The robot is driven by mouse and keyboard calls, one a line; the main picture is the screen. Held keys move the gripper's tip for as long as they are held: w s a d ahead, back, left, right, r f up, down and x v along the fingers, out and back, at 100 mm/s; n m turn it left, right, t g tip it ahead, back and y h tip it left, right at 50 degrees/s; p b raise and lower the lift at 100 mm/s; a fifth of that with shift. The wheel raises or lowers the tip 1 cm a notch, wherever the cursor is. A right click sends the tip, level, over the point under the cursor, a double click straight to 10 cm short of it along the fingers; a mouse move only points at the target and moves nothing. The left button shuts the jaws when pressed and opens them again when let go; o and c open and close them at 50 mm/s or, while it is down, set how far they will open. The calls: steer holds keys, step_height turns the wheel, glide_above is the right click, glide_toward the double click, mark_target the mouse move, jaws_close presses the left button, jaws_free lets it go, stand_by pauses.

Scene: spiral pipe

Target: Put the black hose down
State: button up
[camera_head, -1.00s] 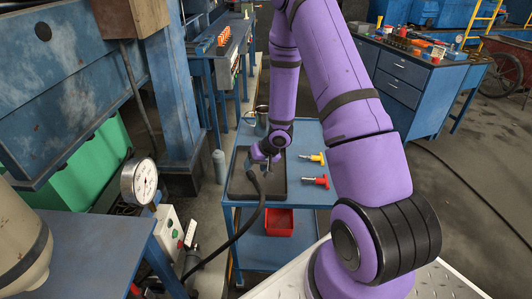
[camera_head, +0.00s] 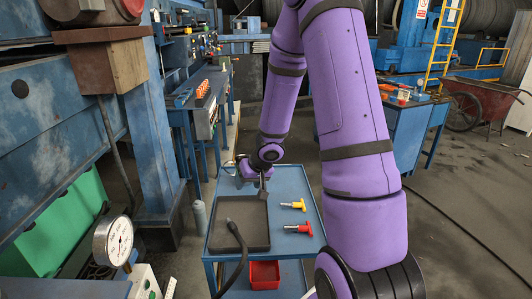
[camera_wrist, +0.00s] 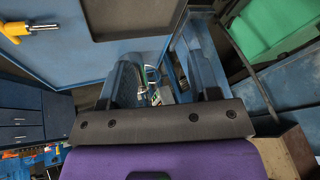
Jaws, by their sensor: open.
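The black hose (camera_head: 241,254) runs up from the bottom of the head view, over the front edge of the dark tray (camera_head: 257,222). Its end lies on the tray, left of the middle. My gripper (camera_head: 262,191) is at the tray's far edge, beyond the hose end and apart from it. In the wrist view my gripper (camera_wrist: 165,82) shows two spread fingers with nothing between them. The tray (camera_wrist: 120,18) shows there at the top; the hose is not visible there.
The tray sits on a blue table (camera_head: 291,238). A yellow-handled tool (camera_head: 295,205) and a red-handled tool (camera_head: 301,228) lie to its right. A red bin (camera_head: 264,274) is on the shelf below. A pressure gauge (camera_head: 113,241) stands front left.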

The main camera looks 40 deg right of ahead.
steer(key=s+a+r+t+h, duration=0.1)
steer(key=s+r+h, duration=0.2)
steer(key=r, duration=0.7)
steer(key=s+a+r+h, duration=0.1)
steer(key=s+r+h, duration=0.15)
steer(key=r, duration=0.85)
steer(key=s+a+r+n+y, duration=0.1)
steer(key=s+a+r, duration=0.2)
steer(key=s, duration=0.4)
steer(key=s+a+r+n+y, duration=0.1)
steer(key=s+a+r, duration=0.1)
steer(key=s+a, duration=0.2)
steer(key=s+a+r+n+g+y, duration=0.1)
steer(key=s+a+r+y, duration=0.1)
steer(key=s, duration=0.7)
steer(key=a+r, duration=0.1)
steer(key=a, duration=0.1)
steer(key=shift+s+a+r, duration=0.3)
steer(key=shift+r, duration=0.05)
